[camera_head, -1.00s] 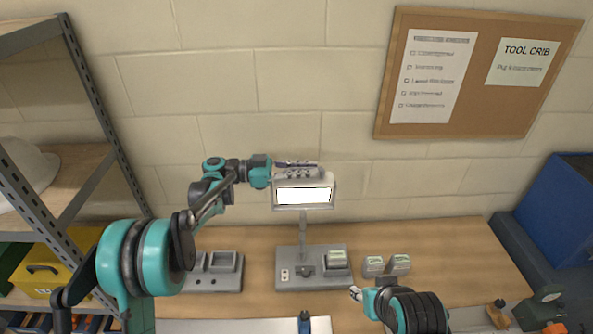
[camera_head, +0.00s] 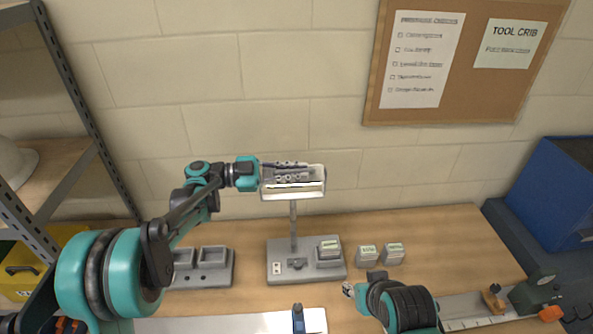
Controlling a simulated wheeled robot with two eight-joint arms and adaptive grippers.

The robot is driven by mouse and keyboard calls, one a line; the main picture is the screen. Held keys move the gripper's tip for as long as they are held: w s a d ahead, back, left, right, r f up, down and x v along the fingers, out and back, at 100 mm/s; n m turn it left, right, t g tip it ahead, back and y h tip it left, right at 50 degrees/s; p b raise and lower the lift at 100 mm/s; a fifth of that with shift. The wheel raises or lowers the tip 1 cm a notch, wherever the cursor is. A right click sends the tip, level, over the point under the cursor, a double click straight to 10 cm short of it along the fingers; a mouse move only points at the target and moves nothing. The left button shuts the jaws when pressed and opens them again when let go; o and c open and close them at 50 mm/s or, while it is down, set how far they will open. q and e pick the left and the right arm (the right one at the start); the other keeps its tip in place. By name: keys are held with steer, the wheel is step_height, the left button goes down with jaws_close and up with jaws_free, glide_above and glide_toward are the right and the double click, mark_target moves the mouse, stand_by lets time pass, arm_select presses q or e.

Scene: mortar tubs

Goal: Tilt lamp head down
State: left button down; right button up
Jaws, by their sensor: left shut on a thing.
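The grey lamp head (camera_head: 312,187) is on an upright post (camera_head: 294,225) that rises from a grey base (camera_head: 285,272) on the bench. Its lit face shows only as a thin bright strip along the lower front. My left gripper (camera_head: 291,173) reaches in from the left and is shut on the lamp head near its top. The fingers hide part of the head. My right gripper (camera_head: 348,290) is low over the bench, right of the base and apart from the lamp. It is too small to tell whether it is open.
Small grey tubs stand on the base and on the bench beside it (camera_head: 367,255). A grey two-pocket tray (camera_head: 212,278) is left of the base. A blue-handled tool (camera_head: 298,318) is in front. A shelf rack (camera_head: 75,110) stands left, a blue bin (camera_head: 560,190) right.

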arm_select(q)
steer(key=c, duration=1.6)
jaws_free()
steer(key=shift+o, duration=0.2)
steer(key=shift+a, duration=0.1)
steer(key=a, duration=1.2)
